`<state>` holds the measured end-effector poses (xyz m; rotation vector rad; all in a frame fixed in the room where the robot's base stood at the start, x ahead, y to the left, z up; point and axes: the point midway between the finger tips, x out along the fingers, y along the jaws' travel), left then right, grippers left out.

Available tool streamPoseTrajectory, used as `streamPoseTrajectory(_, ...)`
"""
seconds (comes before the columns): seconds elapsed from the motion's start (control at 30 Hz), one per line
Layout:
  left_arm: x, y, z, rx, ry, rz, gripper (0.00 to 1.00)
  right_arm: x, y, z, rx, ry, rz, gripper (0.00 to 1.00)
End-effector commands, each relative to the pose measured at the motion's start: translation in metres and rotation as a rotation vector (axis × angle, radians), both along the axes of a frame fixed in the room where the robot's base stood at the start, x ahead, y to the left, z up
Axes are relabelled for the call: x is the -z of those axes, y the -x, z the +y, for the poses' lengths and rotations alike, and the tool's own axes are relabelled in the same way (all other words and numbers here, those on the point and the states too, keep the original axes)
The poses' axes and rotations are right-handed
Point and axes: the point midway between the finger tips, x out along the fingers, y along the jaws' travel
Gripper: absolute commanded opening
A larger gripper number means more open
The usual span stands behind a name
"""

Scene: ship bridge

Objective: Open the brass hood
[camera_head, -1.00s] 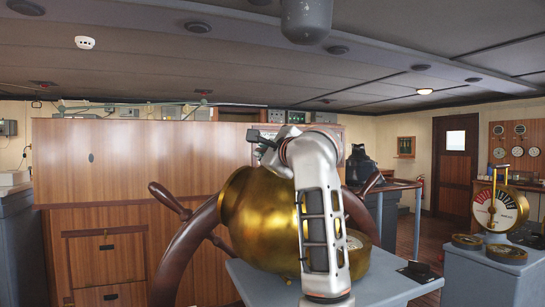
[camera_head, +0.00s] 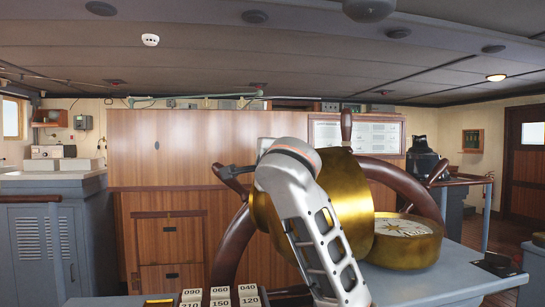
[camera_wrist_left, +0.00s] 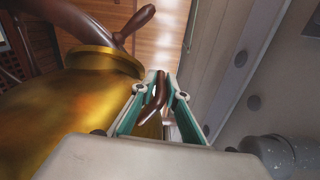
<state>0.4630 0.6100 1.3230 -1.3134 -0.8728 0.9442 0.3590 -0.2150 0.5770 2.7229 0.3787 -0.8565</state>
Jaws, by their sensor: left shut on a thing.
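The brass hood (camera_head: 262,212) is a large golden dome behind my left arm in the head view. It stands tilted to the left of the brass-rimmed compass (camera_head: 405,236), whose pale dial is uncovered. In the wrist view the hood (camera_wrist_left: 75,110) fills the left side, close beside my left gripper (camera_wrist_left: 160,92). That gripper is shut on a dark brown curved handle (camera_wrist_left: 160,88). In the head view my own arm hides the gripper's fingers and the handle. My right gripper is not in view.
The dark wooden ship's wheel (camera_head: 400,178) stands just behind the hood. A wooden cabinet (camera_head: 165,150) is farther back. A number board (camera_head: 220,297) is at the lower front. The blue-grey top (camera_head: 410,285) right of my arm is mostly clear.

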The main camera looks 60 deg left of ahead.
Motion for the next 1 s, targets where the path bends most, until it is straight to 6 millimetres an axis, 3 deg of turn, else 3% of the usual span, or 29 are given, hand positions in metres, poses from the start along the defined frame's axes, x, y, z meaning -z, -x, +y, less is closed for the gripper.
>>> streamPoseTrajectory(0.4,0.001,0.001,0.0,0.002,0.004,-0.007,0.0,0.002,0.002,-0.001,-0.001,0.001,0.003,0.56)
streamPoseTrajectory(0.43,0.001,0.001,0.0,0.002,0.004,-0.007,0.21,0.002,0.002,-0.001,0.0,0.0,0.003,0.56)
streamPoseTrajectory(0.47,0.001,0.001,0.0,0.002,0.004,-0.007,0.28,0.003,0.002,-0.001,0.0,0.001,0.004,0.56)
streamPoseTrajectory(0.83,0.0,0.0,0.0,0.004,0.003,-0.005,0.28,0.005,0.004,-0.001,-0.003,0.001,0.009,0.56)
streamPoseTrajectory(1.0,-0.014,0.0,0.0,0.004,0.002,-0.009,0.28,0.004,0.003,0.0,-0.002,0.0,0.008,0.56)
